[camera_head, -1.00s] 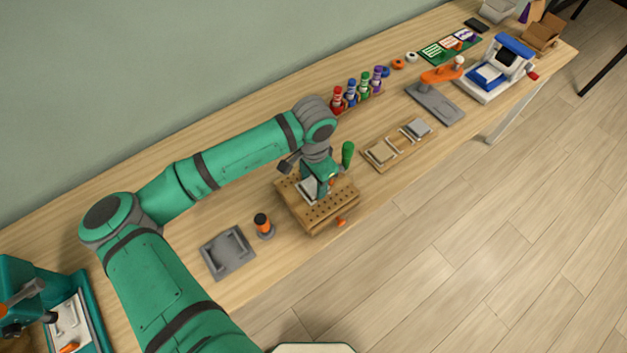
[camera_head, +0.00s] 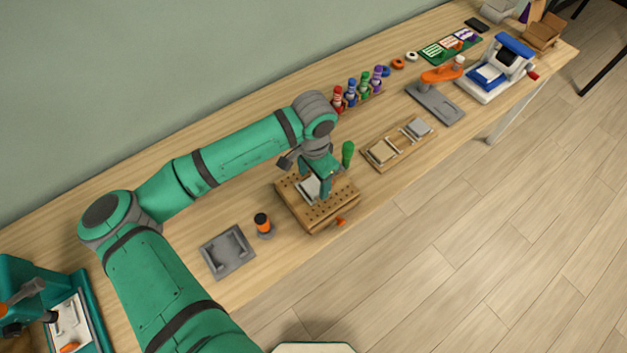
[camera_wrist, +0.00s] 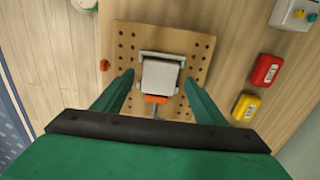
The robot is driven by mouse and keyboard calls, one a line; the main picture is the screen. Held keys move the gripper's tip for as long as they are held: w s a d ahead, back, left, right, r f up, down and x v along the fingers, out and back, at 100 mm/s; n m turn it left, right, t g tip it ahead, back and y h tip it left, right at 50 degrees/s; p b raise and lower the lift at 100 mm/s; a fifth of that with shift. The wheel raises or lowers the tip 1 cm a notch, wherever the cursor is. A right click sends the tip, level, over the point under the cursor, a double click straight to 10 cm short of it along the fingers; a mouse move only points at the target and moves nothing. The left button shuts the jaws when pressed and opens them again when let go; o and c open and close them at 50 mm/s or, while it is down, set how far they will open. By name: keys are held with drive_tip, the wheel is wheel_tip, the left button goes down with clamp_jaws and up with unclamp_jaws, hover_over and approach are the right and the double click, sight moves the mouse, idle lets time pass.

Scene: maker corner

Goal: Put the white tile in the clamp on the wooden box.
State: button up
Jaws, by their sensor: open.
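The wooden box (camera_head: 330,212) has rows of holes in its top and stands at the middle of the bench. It also shows in the wrist view (camera_wrist: 196,45). In the wrist view the white tile (camera_wrist: 160,77) lies flat within the grey clamp (camera_wrist: 162,55), with an orange piece (camera_wrist: 155,99) at its near side. In the head view the tile (camera_head: 308,189) shows partly beside my gripper (camera_head: 323,189). My gripper (camera_wrist: 159,78) is open above the box, one finger on each side of the tile and apart from it.
A green handle (camera_head: 347,150) stands behind the box. A wooden tray (camera_head: 399,145) with flat pieces lies to its right. A black-and-orange tool (camera_head: 263,224) and a grey fixture (camera_head: 228,252) are to its left. Red (camera_wrist: 265,71) and yellow (camera_wrist: 246,107) items lie right in the wrist view.

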sight(314, 185)
wheel_tip(314, 185, up, 10)
drive_tip(key=w+d+r+n+t+h, duration=0.25)
drive_tip(key=d+h, duration=0.25)
drive_tip(key=d, duration=0.4)
drive_tip(key=w+d+r+n+t+h, duration=0.1)
drive_tip(key=d+r+t+h, duration=0.25)
drive_tip(key=d, duration=0.65)
drive_tip(key=w+d+r+n+t+h, duration=0.1)
drive_tip(key=d+r+n+t+h, duration=0.25)
drive_tip(key=d, duration=0.55)
drive_tip(key=s+a+f+n+t+y, duration=0.35)
drive_tip(key=s+a+f, duration=0.25)
drive_tip(key=a+f, duration=0.25)
drive_tip(key=s+a+f+n+t+y, duration=0.3)
drive_tip(key=s+a+f+n+y, duration=0.2)
drive_tip(key=s+a+f, duration=0.3)
drive_tip(key=s+a+f+m+y, duration=0.1)
drive_tip(key=s+a, duration=0.4)
drive_tip(key=s, duration=0.5)
drive_tip(key=s+a+f+m+y, duration=0.2)
drive_tip(key=s+a, duration=0.4)
drive_tip(key=s, duration=0.4)
drive_tip(key=shift+s+a+f+m+g, duration=0.25)
drive_tip(key=shift+s+m+g, duration=0.05)
drive_tip(key=shift+m, duration=0.55)
